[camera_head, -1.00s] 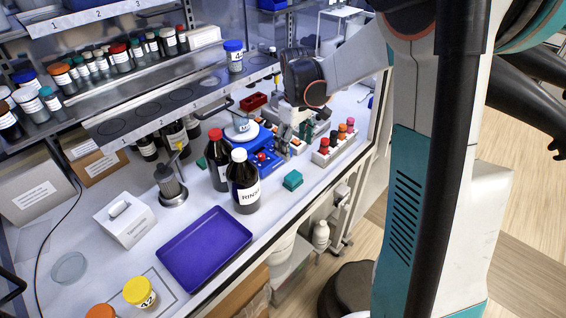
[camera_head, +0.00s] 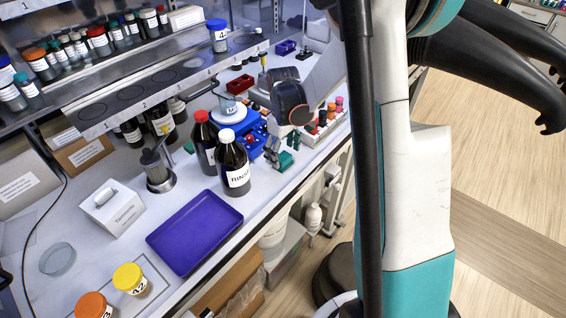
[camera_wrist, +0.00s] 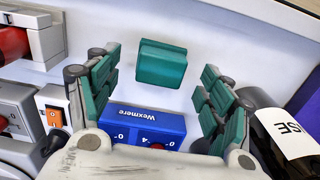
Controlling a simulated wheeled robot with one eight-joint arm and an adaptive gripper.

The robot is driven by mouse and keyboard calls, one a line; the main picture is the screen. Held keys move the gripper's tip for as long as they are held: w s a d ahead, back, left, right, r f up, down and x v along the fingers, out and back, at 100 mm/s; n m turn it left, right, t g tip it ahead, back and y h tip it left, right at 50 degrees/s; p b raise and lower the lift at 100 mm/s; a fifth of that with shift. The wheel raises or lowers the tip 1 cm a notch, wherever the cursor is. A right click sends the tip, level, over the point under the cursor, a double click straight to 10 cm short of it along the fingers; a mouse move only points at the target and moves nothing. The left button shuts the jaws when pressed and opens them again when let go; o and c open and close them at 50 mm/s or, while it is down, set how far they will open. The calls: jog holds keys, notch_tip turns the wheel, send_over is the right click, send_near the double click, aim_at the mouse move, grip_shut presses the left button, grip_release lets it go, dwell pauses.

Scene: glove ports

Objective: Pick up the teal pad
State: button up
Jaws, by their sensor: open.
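The teal pad (camera_wrist: 161,63) is a small block lying on the white bench top. In the wrist view it sits between and a little beyond my open fingers, with bare bench around it. In the head view the teal pad (camera_head: 286,161) lies just right of the RINSE bottle, partly hidden by my gripper. My gripper (camera_head: 282,147) hangs close above it; its teal-padded fingers (camera_wrist: 160,85) are spread wide and hold nothing. I cannot tell the exact height left above the pad.
The white-capped RINSE bottle (camera_head: 233,165) stands close left of my gripper. A blue Wexmere device (camera_wrist: 150,122) lies near my fingers. A rack of colour-capped vials (camera_head: 325,120) is to the right. A purple tray (camera_head: 195,232) is in front, near the bench edge.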

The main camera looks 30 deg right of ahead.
aim_at(283, 156)
notch_tip(283, 156, down, 3)
jog(key=c, duration=1.1)
jog(key=shift+o, duration=0.2)
jog(key=shift+r, duration=0.1)
notch_tip(283, 156, up, 20)
jog(key=p, duration=0.3)
